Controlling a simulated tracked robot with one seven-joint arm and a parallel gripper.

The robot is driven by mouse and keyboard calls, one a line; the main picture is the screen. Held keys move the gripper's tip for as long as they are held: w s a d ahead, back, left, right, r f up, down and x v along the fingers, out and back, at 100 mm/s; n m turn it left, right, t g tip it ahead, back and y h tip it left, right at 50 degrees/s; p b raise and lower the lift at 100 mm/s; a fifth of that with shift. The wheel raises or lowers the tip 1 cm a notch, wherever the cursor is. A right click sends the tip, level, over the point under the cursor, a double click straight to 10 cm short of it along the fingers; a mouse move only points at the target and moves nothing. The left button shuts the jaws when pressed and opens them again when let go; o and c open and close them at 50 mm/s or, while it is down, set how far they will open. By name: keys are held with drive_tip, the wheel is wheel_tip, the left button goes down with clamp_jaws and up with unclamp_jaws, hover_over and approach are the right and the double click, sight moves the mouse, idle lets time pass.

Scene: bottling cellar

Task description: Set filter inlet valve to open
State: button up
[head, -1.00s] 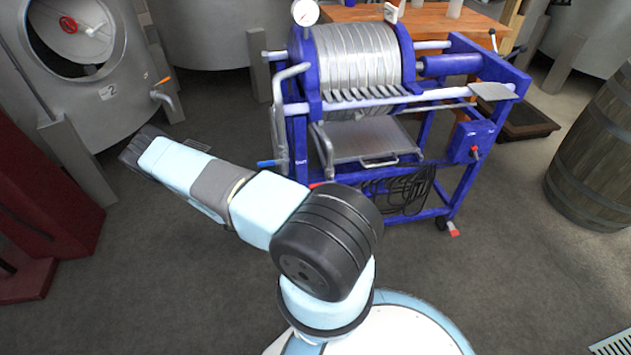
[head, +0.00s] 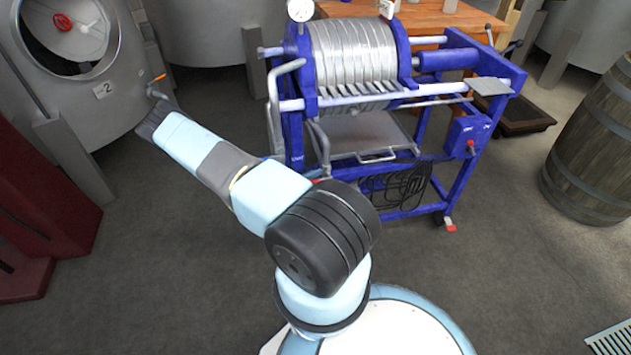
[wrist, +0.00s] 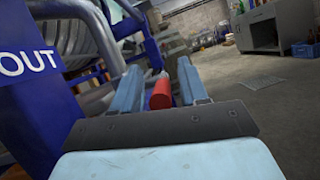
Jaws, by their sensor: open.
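The filter (head: 355,65) stands in the head view, a blue-framed press with a row of pale plates and pipes at its left end. A small red part (head: 320,181) shows low at that end, just above my arm. In the wrist view my gripper (wrist: 158,70) is open, its two blue fingers apart. A red cylindrical grip (wrist: 160,93) appears between the fingers; I cannot tell whether they touch it. A blue panel marked OUT (wrist: 27,63) is close on the left. No inlet marking is readable. In the head view my fingers cannot be made out.
A steel tank (head: 85,85) marked 2, with an orange-handled tap (head: 157,78), stands left. A wooden barrel (head: 592,150) is at the right. A black hose (head: 395,190) hangs under the press. The floor (head: 510,240) between press and barrel is clear.

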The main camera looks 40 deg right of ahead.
clamp_jaws()
idle(0.4)
